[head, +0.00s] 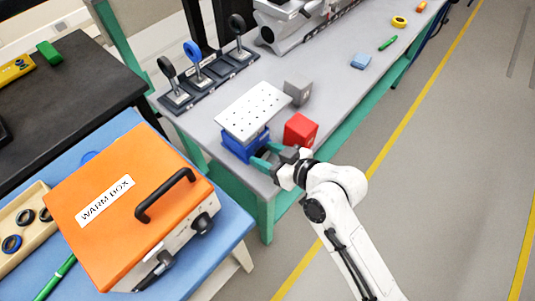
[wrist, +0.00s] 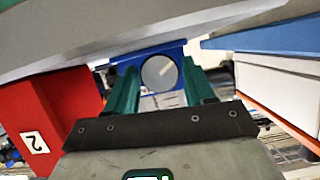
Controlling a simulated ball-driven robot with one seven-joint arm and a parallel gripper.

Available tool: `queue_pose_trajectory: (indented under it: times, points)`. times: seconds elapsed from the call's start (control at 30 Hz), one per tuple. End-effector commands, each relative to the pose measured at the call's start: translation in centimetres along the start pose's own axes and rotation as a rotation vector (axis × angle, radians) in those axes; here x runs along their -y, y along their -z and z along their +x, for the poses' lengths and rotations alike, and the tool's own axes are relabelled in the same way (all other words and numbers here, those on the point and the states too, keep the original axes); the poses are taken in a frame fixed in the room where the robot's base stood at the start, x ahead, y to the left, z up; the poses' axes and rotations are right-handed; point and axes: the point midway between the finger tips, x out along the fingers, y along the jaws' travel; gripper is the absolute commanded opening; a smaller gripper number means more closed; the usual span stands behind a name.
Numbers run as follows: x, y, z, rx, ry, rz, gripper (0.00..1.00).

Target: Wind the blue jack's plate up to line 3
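The blue jack (head: 244,146) stands near the front left corner of the grey bench, with a white perforated plate (head: 253,112) on top. In the wrist view, the jack's blue body (wrist: 126,67) has a round grey knob (wrist: 160,73) facing me. My gripper (head: 263,157) is low at the jack's front. Its green fingers (wrist: 160,88) are spread, one on each side of the knob, with narrow gaps seeming to show. The plate's underside (wrist: 130,32) hangs above the fingers in the wrist view. No numbered lines are readable on the jack.
A red block (head: 300,130), marked 2 in the wrist view (wrist: 52,105), stands close beside the jack. A grey block (head: 298,91) is behind. A rack of levers (head: 208,75) lies further back. The orange warm box (head: 130,215) is at front left.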

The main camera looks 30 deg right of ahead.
Motion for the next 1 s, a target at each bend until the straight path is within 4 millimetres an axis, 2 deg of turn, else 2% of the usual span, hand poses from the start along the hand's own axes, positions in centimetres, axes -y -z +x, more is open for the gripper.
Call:
queue_pose_trajectory:
  times: [0.2,0.33,0.8,1.0]
  points:
    - [0.0,0.0,-0.1,0.001,0.0,-0.001,0.53]
    - [0.0,-0.1,-0.9,0.002,0.0,0.0,0.53]
    - [0.0,-0.1,-9.1,0.001,-0.001,-0.001,0.53]
    - [0.0,-0.1,-10.7,0.002,0.0,-0.001,0.53]
